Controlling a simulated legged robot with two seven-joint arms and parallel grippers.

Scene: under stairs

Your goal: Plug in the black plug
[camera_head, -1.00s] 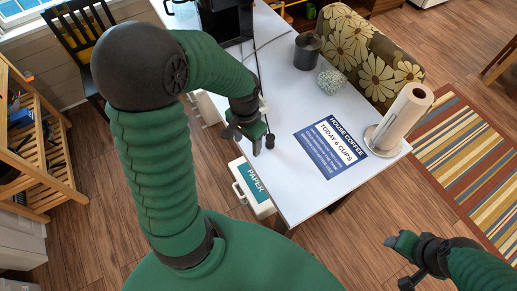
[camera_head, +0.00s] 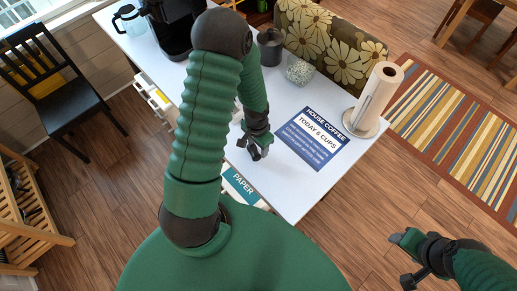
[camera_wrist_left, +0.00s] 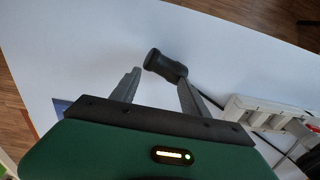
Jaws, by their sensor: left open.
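The black plug (camera_wrist_left: 165,65) lies on the white table (camera_wrist_left: 95,55) in the left wrist view. It sits at the tips of my left gripper (camera_wrist_left: 158,78), which is open, and lies closer to the right finger; I cannot tell whether they touch. Its dark cable runs right, behind that finger. A white power strip (camera_wrist_left: 262,112) lies to the right, partly cut off by the gripper's body. In the head view my left gripper (camera_head: 256,148) is low over the table, left of the blue sign, and the plug is hard to make out there. My right gripper (camera_head: 402,260) is empty with its fingers apart, off the table.
The House Coffee sign (camera_head: 312,138) lies flat on the table. A paper towel roll (camera_head: 378,100), a glass jar (camera_head: 300,70) and a dark canister (camera_head: 270,46) stand farther back. A coffee maker (camera_head: 172,28) stands at the back left. A paper box (camera_head: 240,185) is below the table's edge.

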